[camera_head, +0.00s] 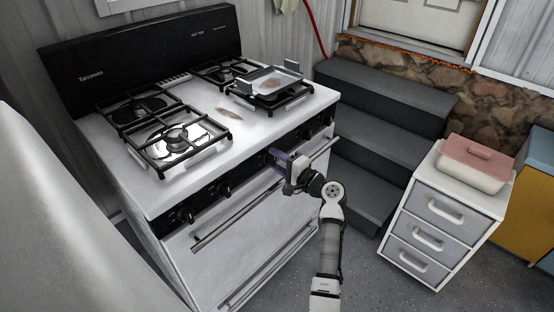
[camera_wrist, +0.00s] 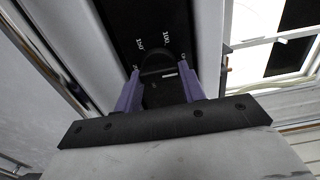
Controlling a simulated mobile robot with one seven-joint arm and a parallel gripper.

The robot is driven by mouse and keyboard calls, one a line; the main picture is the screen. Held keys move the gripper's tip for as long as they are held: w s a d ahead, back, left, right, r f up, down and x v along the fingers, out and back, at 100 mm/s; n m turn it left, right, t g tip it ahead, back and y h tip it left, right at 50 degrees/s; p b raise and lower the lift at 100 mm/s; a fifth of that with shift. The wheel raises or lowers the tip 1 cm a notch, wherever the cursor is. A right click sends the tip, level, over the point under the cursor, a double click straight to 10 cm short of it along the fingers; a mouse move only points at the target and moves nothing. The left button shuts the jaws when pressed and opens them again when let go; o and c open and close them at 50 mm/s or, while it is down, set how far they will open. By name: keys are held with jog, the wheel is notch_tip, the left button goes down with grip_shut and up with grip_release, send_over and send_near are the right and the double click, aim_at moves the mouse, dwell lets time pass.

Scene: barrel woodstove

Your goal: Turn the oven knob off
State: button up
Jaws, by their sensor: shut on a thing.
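The black oven knob (camera_wrist: 158,62) sits on the stove's black front panel, with the numbers 150 and 100 printed beside it in the wrist view. My gripper (camera_wrist: 160,82) has its two purple fingers on either side of the knob, shut on it. In the head view my gripper (camera_head: 277,155) reaches the middle of the front panel from the right, and it hides most of this knob. The white stove (camera_head: 160,190) has a black back panel. The knob's exact pointer angle is hard to read.
Other black knobs, such as one at the left (camera_head: 180,215), line the panel on both sides. The oven door handle (camera_head: 235,220) runs just below. Dark steps (camera_head: 365,140) and a white drawer unit (camera_head: 445,215) stand right.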

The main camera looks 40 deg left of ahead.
dwell(0.3)
jog(key=o, duration=1)
jog(key=shift+d, duration=0.1)
jog(key=d+b, duration=0.1)
jog(key=d, duration=0.3)
jog(key=d+b, duration=0.1)
jog(key=d, duration=0.4)
jog(key=s+d+b, duration=0.1)
jog(key=d, duration=0.3)
jog(key=shift+d, duration=0.35)
